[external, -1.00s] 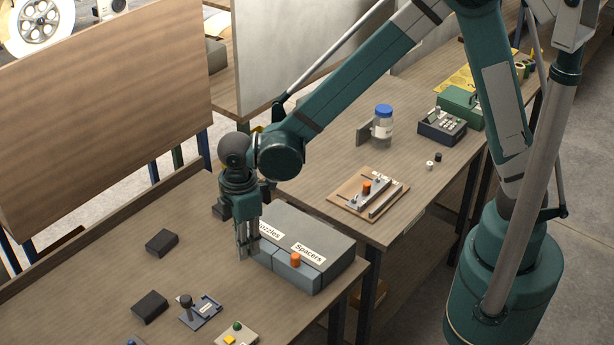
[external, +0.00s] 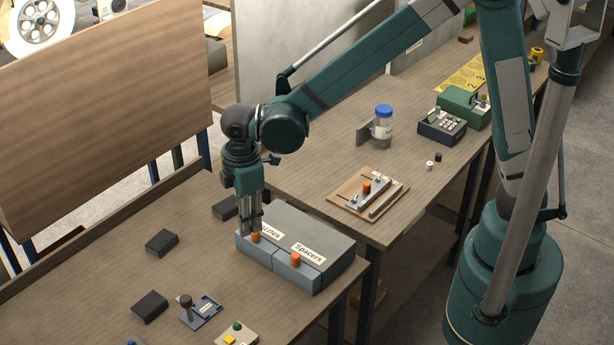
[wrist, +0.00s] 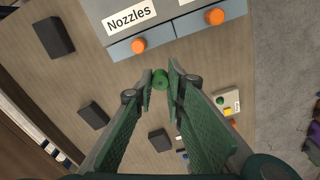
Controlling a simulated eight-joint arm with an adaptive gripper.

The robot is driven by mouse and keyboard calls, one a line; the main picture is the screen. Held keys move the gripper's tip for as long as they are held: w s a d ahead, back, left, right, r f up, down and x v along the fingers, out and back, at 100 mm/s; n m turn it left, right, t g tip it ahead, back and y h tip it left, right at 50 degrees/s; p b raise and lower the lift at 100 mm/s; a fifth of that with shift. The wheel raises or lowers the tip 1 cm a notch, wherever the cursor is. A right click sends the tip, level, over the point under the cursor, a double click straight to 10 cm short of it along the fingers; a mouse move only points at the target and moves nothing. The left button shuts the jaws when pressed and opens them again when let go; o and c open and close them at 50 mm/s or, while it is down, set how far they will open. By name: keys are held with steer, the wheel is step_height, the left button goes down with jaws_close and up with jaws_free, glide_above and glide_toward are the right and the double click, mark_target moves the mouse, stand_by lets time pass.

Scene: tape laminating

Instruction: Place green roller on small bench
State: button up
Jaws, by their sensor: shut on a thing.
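My gripper (wrist: 161,80) is shut on the green roller (wrist: 160,79), whose round end shows between the fingertips in the wrist view. In the external view my gripper (external: 250,229) points down in front of the left end of the drawer unit, and the roller cannot be made out there. The near bench (external: 80,285) lies below my gripper. A second bench (external: 310,180) stands behind and to the right. I cannot tell which one is the small bench.
The grey drawer unit (external: 318,243) has Nozzles and Spacers drawers with orange knobs. Black blocks (external: 162,242), a blue fixture (external: 200,312) and a button box (external: 237,335) sit on the near bench. A wooden fixture board (external: 350,208) and a blue-capped jar (external: 382,128) stand on the other bench.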

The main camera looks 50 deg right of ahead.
steer(key=w+d+m, duration=0.3)
steer(key=w+d, duration=0.1)
steer(key=d, duration=1.3)
steer(key=m+b, duration=0.4)
steer(key=m, duration=0.8)
glide_above(419, 178)
step_height(419, 178, down, 5)
steer(key=shift+f, duration=0.1)
steer(key=shift+f, duration=0.1)
steer(key=shift+f+b, duration=0.4)
steer(key=shift+f, duration=2.4)
steer(key=shift+f, duration=0.1)
